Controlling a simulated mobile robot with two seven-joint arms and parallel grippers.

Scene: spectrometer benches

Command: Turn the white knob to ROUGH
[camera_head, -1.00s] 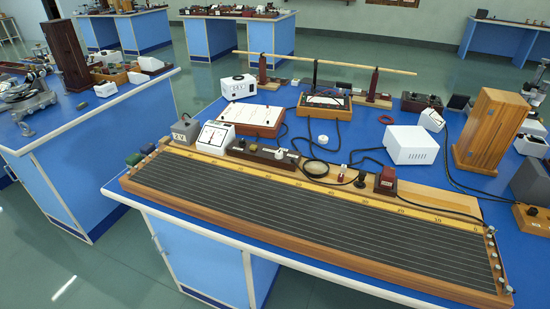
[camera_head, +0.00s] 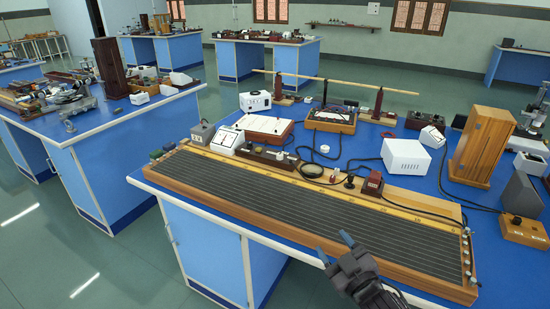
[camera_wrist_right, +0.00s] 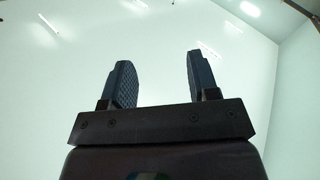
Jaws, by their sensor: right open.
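My right gripper (camera_head: 336,248) is at the near edge of the blue bench, in front of the long wire board, with its fingers pointing up. In the right wrist view its two fingers (camera_wrist_right: 156,62) are spread with nothing between them. A small pale knob-like piece (camera_head: 279,156) sits on a dark wooden bar (camera_head: 258,155) behind the wire board. It is too small to tell whether it is the white knob, and no ROUGH marking is readable. The gripper is well apart from it. My left gripper is not in view.
The long wire board (camera_head: 320,215) fills the bench front. Behind it stand a white meter (camera_head: 227,138), a white box (camera_head: 406,157), a wooden cabinet (camera_head: 480,147) and a wooden rod (camera_head: 345,84) on stands. Black cables lie between them.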

